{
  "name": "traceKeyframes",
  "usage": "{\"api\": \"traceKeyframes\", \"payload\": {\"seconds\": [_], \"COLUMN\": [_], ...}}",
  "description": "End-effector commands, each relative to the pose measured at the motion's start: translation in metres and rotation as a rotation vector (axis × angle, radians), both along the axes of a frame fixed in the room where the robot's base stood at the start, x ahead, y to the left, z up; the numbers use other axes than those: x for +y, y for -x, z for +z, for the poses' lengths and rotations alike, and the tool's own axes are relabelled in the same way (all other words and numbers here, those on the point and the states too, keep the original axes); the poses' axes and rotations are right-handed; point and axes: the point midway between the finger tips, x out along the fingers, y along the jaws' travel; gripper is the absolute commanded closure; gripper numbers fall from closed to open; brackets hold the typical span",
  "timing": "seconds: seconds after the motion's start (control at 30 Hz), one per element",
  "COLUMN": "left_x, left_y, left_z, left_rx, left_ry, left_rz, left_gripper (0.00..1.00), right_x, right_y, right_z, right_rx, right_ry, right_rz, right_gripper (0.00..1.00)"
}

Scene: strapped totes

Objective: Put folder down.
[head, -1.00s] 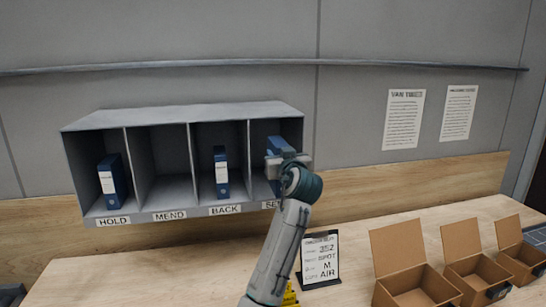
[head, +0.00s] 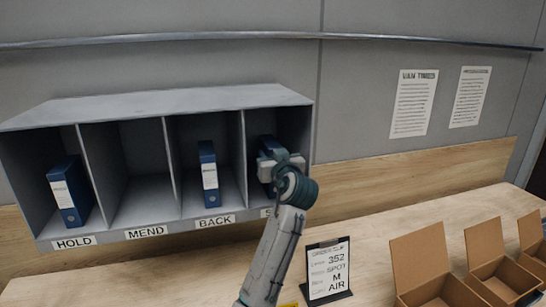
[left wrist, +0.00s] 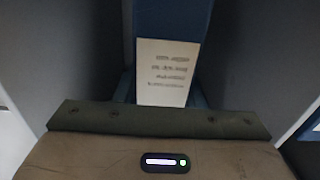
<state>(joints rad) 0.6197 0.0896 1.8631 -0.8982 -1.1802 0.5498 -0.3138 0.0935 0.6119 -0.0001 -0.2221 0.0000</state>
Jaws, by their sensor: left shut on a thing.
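A blue folder (head: 266,145) stands in the rightmost compartment of the grey shelf unit (head: 150,104). My left gripper (head: 272,168) is in front of that compartment and shut on the folder. In the left wrist view the folder (left wrist: 172,20) shows its blue spine and white label, upright between dark compartment walls. The fingertips and the folder's lower part are hidden there by my gripper body. I cannot tell whether the folder touches the compartment floor. The label below this compartment is mostly hidden by my arm. My right gripper is not in view.
Another blue folder (head: 69,192) leans in the HOLD compartment, and one (head: 208,174) stands in BACK. MEND is empty. A sign stand (head: 327,271) and open cardboard boxes (head: 424,268) are on the wooden bench (head: 375,235) to the right.

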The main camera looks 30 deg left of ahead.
Motion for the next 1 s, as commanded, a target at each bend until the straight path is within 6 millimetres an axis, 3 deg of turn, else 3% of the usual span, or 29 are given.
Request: {"api": "traceKeyframes", "payload": {"seconds": [0.07, 0.1, 0.2, 0.57, 1.0], "left_x": [0.0, 0.0, 0.0, -0.004, -0.064], "left_y": [0.0, 0.0, 0.0, 0.002, 0.053], "left_z": [0.002, 0.001, 0.001, 0.0, -0.003], "left_rx": [0.0, 0.001, 0.001, -0.001, -0.004], "left_ry": [0.0, 0.002, 0.002, 0.002, 0.006], "left_rz": [0.0, 0.0, 0.0, -0.001, -0.004], "left_gripper": [0.93, 0.6, 0.42, 0.42, 0.42], "right_x": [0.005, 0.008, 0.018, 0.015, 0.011], "right_y": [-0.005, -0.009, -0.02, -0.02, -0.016], "right_z": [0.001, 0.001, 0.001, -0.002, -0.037], "right_rx": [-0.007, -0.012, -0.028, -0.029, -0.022], "right_ry": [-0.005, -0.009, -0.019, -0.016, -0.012], "right_rz": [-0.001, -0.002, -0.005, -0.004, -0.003], "right_gripper": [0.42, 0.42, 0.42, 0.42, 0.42]}}
